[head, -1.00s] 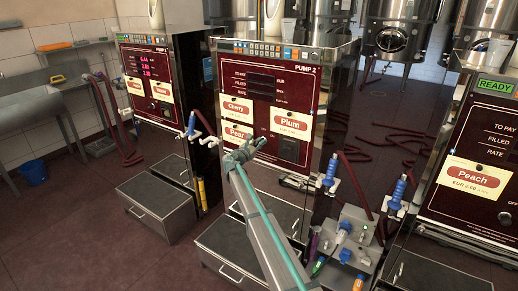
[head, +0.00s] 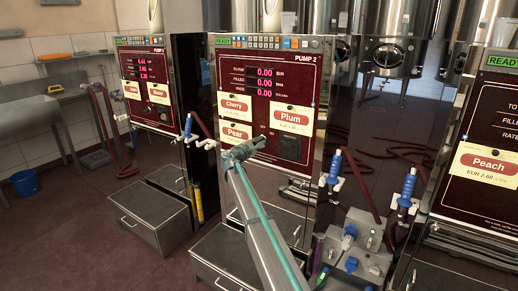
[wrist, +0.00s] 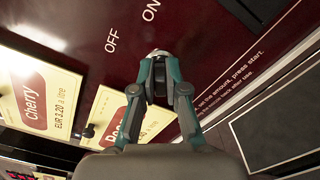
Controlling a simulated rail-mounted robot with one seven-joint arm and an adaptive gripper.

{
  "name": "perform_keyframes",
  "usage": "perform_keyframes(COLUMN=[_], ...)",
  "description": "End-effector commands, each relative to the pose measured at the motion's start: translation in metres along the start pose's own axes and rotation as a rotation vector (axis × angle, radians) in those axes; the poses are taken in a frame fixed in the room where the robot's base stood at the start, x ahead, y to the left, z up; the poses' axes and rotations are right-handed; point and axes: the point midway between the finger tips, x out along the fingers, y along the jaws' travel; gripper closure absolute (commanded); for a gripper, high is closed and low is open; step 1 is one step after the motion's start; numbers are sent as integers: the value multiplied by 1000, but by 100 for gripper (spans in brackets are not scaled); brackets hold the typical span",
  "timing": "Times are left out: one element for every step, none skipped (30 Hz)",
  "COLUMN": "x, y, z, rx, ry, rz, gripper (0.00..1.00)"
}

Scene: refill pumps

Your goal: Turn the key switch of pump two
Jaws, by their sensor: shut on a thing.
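Pump two (head: 300,100) stands in the middle of the head view, labelled "PUMP 2". Its red front carries Cherry, Plum and Pear cards. Its display (head: 265,80) is lit with pink zeros, and a green READY sign (head: 229,41) shows above it. My gripper (head: 242,150) is at the front panel, right of the Pear card. In the wrist view my gripper (wrist: 159,68) is shut on the key switch (wrist: 158,53), of which only a silvery bit shows at the fingertips. The OFF mark is up-left of the fingertips and the ON mark is above them.
Pump one (head: 145,65) stands to the left, and the Peach pump (head: 485,130) to the right. Blue-handled nozzles (head: 333,168) hang on pump two's right side. A grey bottle stand (head: 352,245) is right of my arm. Drawer units jut out below the pumps.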

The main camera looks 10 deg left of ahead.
Motion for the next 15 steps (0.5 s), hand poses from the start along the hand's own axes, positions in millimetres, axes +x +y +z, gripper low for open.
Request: perform_keyframes(x=[0, 0, 0, 0, 0, 0, 0, 0, 0, 0, 0, 0, 0, 0, 0], y=[-3, -2, -2, -2, -2, -2, -1, -1, -1, -1, -1, -1, -1, -1, -1], z=[-1, -1, -1, -1, 0, 0, 0, 0, 0, 0, 0, 0, 0, 0, 0], rx=[18, 27, 36, 42, 48, 54, 58, 60, 63, 64, 64, 65, 65, 65, 65], ry=[0, 0, 0, 0, 0, 0, 0, 0, 0, 0, 0, 0, 0, 0, 0], rz=[-1, -1, -1, -1, -1, -1, -1, -1, -2, -2, -2, -2, -2, -2, -2], gripper=[100, 100, 100, 100, 100, 100, 100, 100, 100, 100, 100, 100, 100, 100, 100])
